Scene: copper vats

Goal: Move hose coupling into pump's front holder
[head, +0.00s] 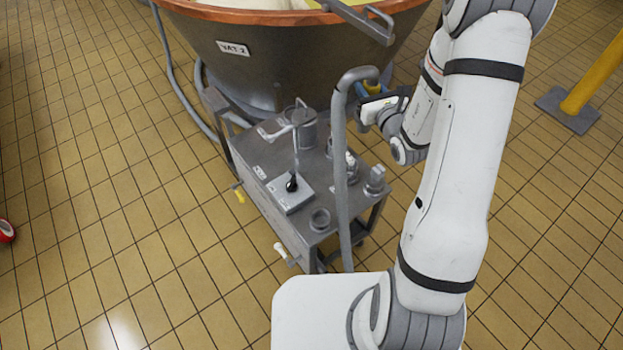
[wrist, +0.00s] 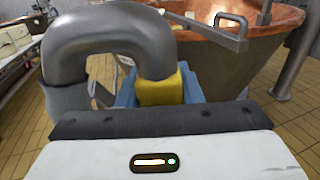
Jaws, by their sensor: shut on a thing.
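The hose coupling shows as a yellow sleeve (wrist: 160,88) at the end of a thick grey hose (wrist: 105,40) in the wrist view. My gripper (wrist: 163,98) is shut on it, with blue finger parts at both sides. In the head view my gripper (head: 370,88) is above the back right of the pump cart, and the hose (head: 340,160) arches up to it. The pump cart (head: 265,185) is grey, with a lever box (head: 290,194) on top. An empty ring-shaped holder (head: 320,219) sits at its near end. The coupling's lower end is hidden.
A copper-rimmed vat (head: 290,55) labelled VAT 2 stands right behind the cart. A metal bar (head: 358,20) juts over its rim. The hose rises in front of the cart's right side. A yellow post (head: 590,80) stands at right. Tiled floor left of the cart is clear.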

